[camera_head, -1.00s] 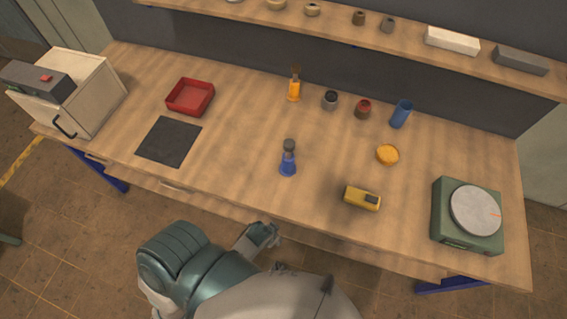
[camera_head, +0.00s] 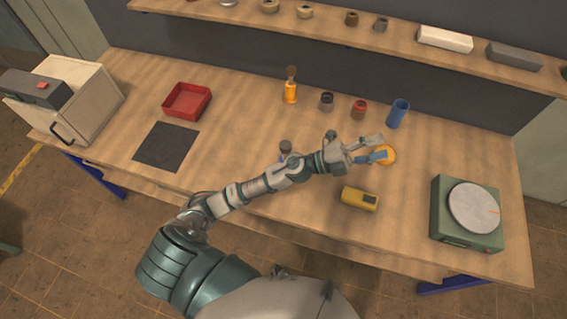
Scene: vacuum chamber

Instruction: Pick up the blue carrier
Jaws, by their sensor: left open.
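A small blue piece with a dark top (camera_head: 285,146), which looks like the blue carrier, stands upright on the wooden bench (camera_head: 240,130) near the middle. My left forearm now hides most of its blue lower part. My left arm reaches across the bench from the lower left. My left gripper (camera_head: 378,148) is open and empty, well to the right of that piece, with its fingers over or beside a round yellow disc (camera_head: 389,153); I cannot tell if they touch. My right gripper is not in view.
A blue cup (camera_head: 398,113), red-topped jar (camera_head: 359,109), dark jar (camera_head: 326,101) and orange piece (camera_head: 291,90) stand behind. A yellow device (camera_head: 360,198) lies in front, a green turntable unit (camera_head: 467,222) at right. A red tray (camera_head: 187,101) and dark mat (camera_head: 166,146) are left.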

